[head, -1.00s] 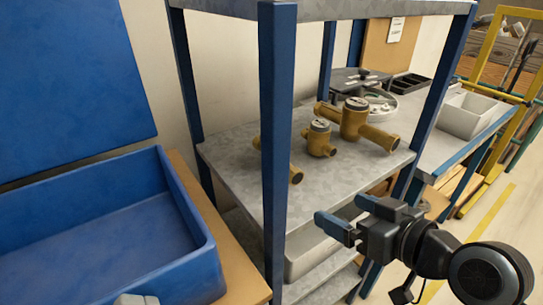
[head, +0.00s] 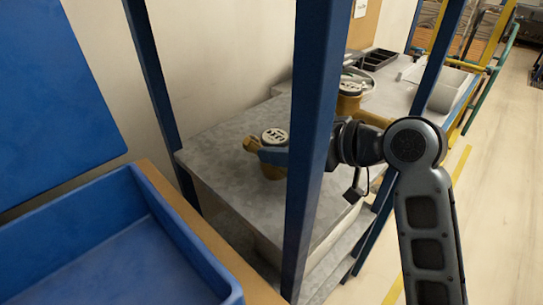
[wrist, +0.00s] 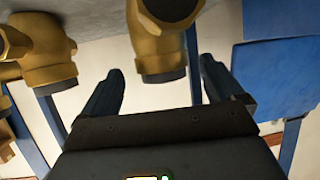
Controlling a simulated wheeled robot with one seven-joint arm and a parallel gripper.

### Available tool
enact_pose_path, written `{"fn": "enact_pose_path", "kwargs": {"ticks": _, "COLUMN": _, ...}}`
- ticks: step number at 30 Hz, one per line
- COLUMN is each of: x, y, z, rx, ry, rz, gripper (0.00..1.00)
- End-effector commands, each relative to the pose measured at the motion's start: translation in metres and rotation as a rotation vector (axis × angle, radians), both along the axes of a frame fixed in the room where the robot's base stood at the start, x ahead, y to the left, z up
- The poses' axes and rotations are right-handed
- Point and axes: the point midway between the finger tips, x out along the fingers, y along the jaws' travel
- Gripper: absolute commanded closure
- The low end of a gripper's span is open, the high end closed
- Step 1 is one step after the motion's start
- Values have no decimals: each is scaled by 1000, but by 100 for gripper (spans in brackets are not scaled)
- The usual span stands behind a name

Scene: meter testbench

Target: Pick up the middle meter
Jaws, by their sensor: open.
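In the head view, a brass meter (head: 274,137) with a round grey top stands on the grey shelf (head: 215,140), left of the blue post. My gripper (head: 270,155) reaches in from behind the post, one blue finger in front of this meter. In the wrist view, my gripper (wrist: 162,72) is open, with a brass meter (wrist: 163,35) ahead and between the finger lines; contact cannot be told. Another brass meter (wrist: 45,50) is at the left there. A larger brass meter (head: 350,100) shows right of the post. I cannot tell which meter is the middle one.
The blue post (head: 318,110) stands close to my arm and hides part of the shelf. A blue bin (head: 150,235) is at the lower left. A light grey box (head: 443,90) stands on the bench at the right. The floor at the right is clear.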

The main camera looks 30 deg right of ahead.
Motion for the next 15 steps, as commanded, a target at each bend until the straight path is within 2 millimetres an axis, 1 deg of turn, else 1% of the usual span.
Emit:
{"fn": "enact_pose_path", "kwargs": {"ticks": 9, "x": 33, "y": 19, "z": -17, "rx": 0, "ry": 1, "rz": 1, "gripper": 6}}
{"fn": "enact_pose_path", "kwargs": {"ticks": 15, "x": 41, "y": 23, "z": -22, "rx": 0, "ry": 0, "rz": 0, "gripper": 6}}
